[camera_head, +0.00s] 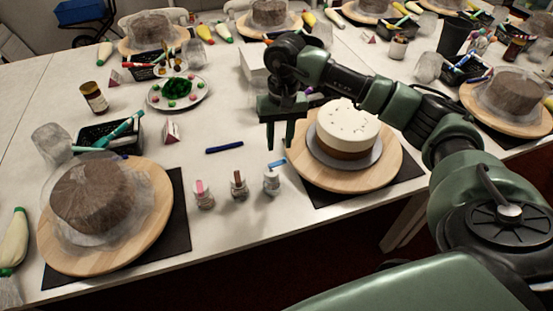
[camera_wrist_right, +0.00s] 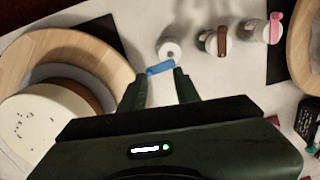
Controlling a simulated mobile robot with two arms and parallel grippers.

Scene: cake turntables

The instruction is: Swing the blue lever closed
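The blue lever (camera_head: 277,163) sticks out sideways from the top of a small white bottle (camera_head: 271,182) near the table's front edge. In the right wrist view the blue lever (camera_wrist_right: 160,68) lies just beyond and between my fingertips, beside the round white top of the bottle (camera_wrist_right: 170,49). My right gripper (camera_head: 279,142) points down above and slightly behind the lever. Its two fingers (camera_wrist_right: 160,84) are apart with nothing clearly held. Whether a finger touches the lever cannot be told. My left gripper is not in view.
Similar bottles with a brown lever (camera_head: 238,179) and a pink lever (camera_head: 202,190) stand to the left. A white cake (camera_head: 347,124) on a wooden turntable (camera_head: 391,171) stands close on the right. A blue marker (camera_head: 224,147) lies behind the bottles.

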